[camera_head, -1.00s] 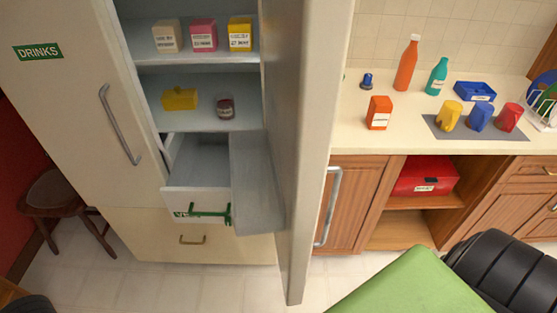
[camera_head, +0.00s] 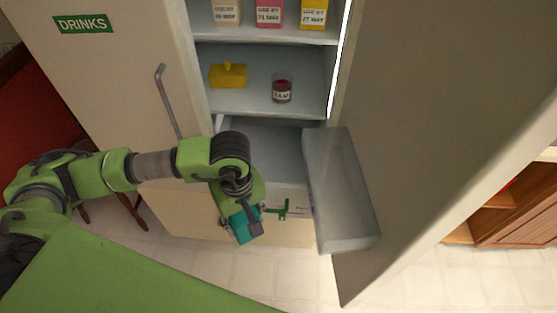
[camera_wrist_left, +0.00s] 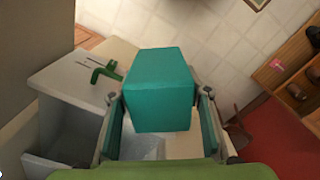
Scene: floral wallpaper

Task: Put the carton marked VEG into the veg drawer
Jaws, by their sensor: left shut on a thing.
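My left gripper (camera_head: 247,214) is shut on a teal carton (camera_head: 243,228) in front of the open drawer's face. In the left wrist view, the carton (camera_wrist_left: 160,88) sits between the two fingers of the gripper (camera_wrist_left: 162,98); no marking on it is readable. The pale drawer (camera_head: 292,194) with a green handle (camera_head: 283,209) is pulled out low in the fridge; my arm hides its left part. In the left wrist view, the drawer (camera_wrist_left: 72,82) lies to the left of the carton, its open inside at lower left. My right gripper is not in view.
The open fridge door (camera_head: 430,110) stands at right, with a translucent door bin (camera_head: 342,195) beside the drawer. Above are a yellow butter-dish-like object (camera_head: 228,76), a jar (camera_head: 282,89) and dated cartons (camera_head: 269,12). The DRINKS door (camera_head: 120,80) is shut at left.

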